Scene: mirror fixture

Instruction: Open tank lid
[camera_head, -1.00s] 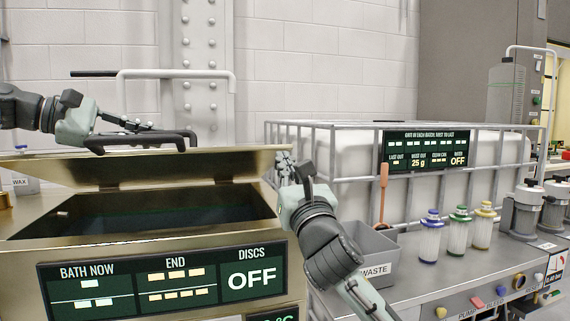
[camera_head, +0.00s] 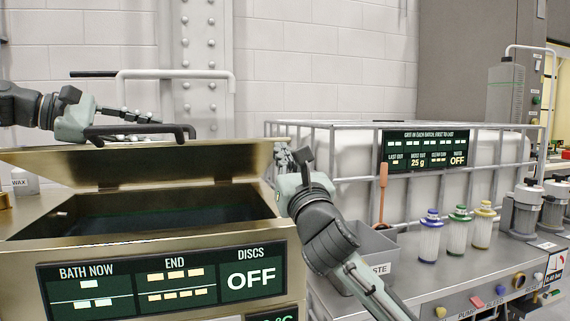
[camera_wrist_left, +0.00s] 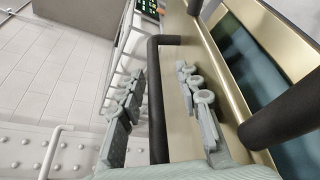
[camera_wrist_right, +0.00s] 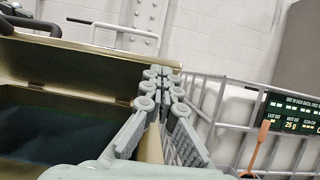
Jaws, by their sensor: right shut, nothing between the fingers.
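The brass tank (camera_head: 150,230) stands at left with its lid (camera_head: 225,165) tilted partly up, so the dark inside shows. A black bar handle (camera_head: 140,132) is on the lid's upper face. My left gripper (camera_head: 150,117) is behind the handle; in the left wrist view (camera_wrist_left: 160,75) its fingers are apart, with the handle bar (camera_wrist_left: 156,110) showing between them, not visibly clamped. My right gripper (camera_head: 283,160) is at the lid's right end; in the right wrist view its fingers (camera_wrist_right: 162,75) are together and empty, close to the lid's edge. Whether they touch it is unclear.
A grey waste bin (camera_head: 372,250) stands right of the tank, close to my right arm. Behind it is a caged white container (camera_head: 350,165). Several capped filter jars (camera_head: 429,240) stand on the bench at right. A white pipe (camera_head: 175,73) runs along the wall behind the lid.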

